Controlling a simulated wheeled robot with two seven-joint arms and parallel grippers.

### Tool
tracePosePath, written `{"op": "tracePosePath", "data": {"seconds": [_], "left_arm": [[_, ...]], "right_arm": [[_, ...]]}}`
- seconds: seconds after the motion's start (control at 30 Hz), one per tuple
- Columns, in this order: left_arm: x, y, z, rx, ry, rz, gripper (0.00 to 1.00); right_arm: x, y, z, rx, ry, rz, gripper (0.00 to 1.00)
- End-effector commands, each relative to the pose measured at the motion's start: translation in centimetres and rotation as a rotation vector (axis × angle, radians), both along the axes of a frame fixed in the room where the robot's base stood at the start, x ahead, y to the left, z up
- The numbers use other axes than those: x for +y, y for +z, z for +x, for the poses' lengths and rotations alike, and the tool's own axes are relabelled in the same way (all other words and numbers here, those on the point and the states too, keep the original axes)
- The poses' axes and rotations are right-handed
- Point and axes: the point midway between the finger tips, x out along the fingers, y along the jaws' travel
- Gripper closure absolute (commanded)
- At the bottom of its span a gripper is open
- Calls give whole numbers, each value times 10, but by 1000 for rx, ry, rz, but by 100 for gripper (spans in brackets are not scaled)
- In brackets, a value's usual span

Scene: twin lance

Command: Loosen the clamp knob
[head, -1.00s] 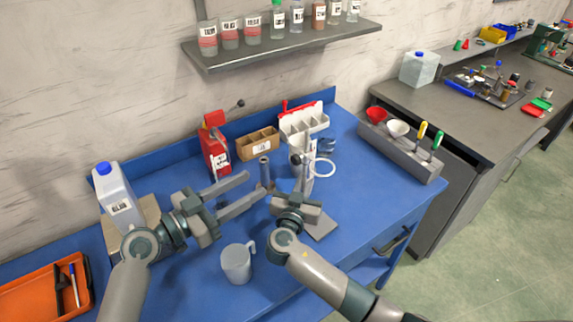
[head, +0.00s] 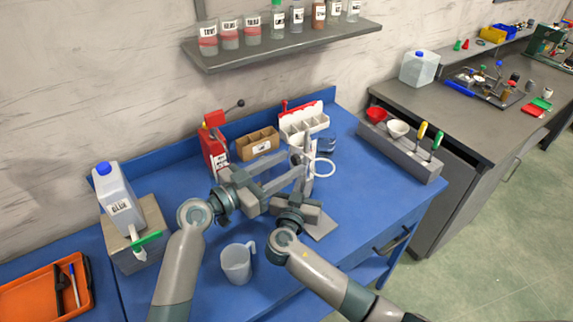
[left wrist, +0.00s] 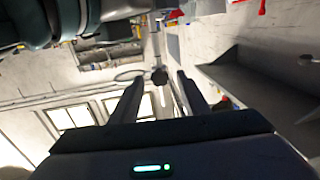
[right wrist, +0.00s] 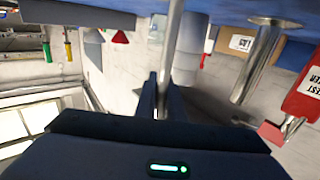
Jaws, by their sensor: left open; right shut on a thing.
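The clamp stand has a grey base plate (head: 322,224), an upright metal rod (right wrist: 172,50) and a pale ring (head: 321,167). In the left wrist view a dark round clamp knob (left wrist: 160,76) shows against the rod, beside the ring (left wrist: 130,75). My left gripper (head: 298,164) is open, its fingers pointing at the upper stand. In its wrist view the knob lies between the fingertips; I cannot tell whether they touch it. My right gripper (right wrist: 159,78) is shut on the rod, lower down than the left. The knob is hard to make out in the head view.
A measuring jug (head: 236,263) stands in front, between my arms. A red device (head: 213,146), a cardboard box (head: 258,143) and a white divided bin (head: 303,120) stand behind. A grey tool tray (head: 405,153) is at right. A blue-capped jug (head: 116,203) is at left.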

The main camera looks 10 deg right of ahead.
Motion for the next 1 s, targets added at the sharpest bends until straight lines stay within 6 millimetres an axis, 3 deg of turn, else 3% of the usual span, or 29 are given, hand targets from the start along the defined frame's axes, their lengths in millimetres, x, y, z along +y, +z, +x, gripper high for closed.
{"op": "tracePosePath", "data": {"seconds": [0.4, 0.57, 1.0], "left_arm": [[-5, 0, 2, 0, 0, 0, 60], [-5, 0, 2, 0, 0, 0, 99], [-5, -1, 2, 41, 0, -18, 100]], "right_arm": [[0, 0, 0, 0, -1, 0, 100], [0, 0, 0, 0, -1, 0, 100], [0, 0, 0, 0, -1, 0, 100]]}}
